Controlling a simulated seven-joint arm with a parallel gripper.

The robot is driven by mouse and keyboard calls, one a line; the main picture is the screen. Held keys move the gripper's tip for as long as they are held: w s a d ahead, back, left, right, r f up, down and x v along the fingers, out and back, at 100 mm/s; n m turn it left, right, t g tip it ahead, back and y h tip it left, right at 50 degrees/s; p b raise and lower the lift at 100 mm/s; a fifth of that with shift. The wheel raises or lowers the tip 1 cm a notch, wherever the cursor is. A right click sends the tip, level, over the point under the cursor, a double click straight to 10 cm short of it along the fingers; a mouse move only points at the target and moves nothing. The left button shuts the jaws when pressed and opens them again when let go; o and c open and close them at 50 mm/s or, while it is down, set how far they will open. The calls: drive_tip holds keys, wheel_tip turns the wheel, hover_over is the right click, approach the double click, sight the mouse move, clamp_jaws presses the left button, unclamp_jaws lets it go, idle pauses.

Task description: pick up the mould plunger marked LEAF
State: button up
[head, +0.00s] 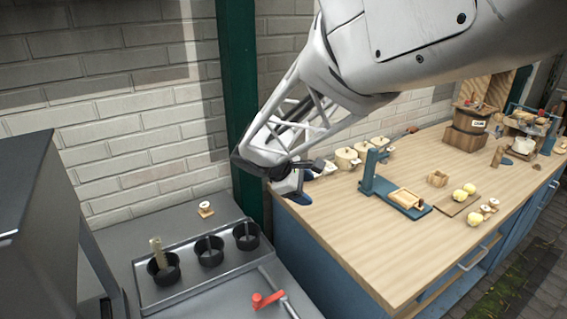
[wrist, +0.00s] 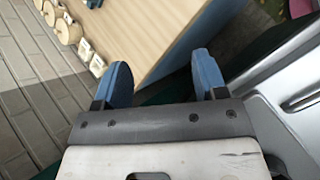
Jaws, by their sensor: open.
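No LEAF mark can be read in either view, so I cannot tell which piece is the LEAF plunger. A small wooden piece with a white face (head: 206,208) sits alone on the grey counter at the left. Two similar small pieces (head: 488,207) stand near the front edge of the wooden worktop, at the right. My gripper (wrist: 161,62) is open, with two blue fingers apart and nothing between them. In the head view it hangs by the worktop's left end, partly hidden behind my arm, well away from those pieces.
A grey tray (head: 185,290) holds several black cups, with a red-handled tool (head: 268,299) beside it. On the worktop (head: 345,225) are lidded crocks (head: 346,158), a blue stand with a wooden mould (head: 407,197), yellow lumps (head: 459,195) and a churn (head: 465,130). A green post (head: 238,70) stands behind.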

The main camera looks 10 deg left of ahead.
drive_tip(key=w+a+f+n+t, duration=0.1)
drive_tip(key=a+f+n+t, duration=0.15)
drive_tip(key=a, duration=0.75)
drive_tip(key=w+a+f+n+t, duration=0.15)
drive_tip(key=a+f+n, duration=0.25)
drive_tip(key=a, duration=0.5)
drive_tip(key=n+t+y, duration=0.1)
drive_tip(key=n+t, duration=0.3)
drive_tip(key=n, duration=0.2)
approach(201, 207)
drive_tip(key=shift+w+d, duration=0.25)
drive_tip(key=shift+w, duration=0.25)
drive_tip(key=shift+w+d, duration=0.25)
drive_tip(key=shift+w, duration=0.2)
drive_tip(key=shift+w, duration=0.1)
drive_tip(key=shift+x, duration=1.3)
drive_tip(key=shift+f+g, duration=0.2)
drive_tip(key=shift+g, duration=0.1)
drive_tip(key=shift+x, duration=2.5)
drive_tip(key=shift+a+f, duration=0.1)
drive_tip(key=shift+f, duration=0.05)
drive_tip(key=shift+c, duration=0.4)
drive_tip(key=c, duration=0.9)
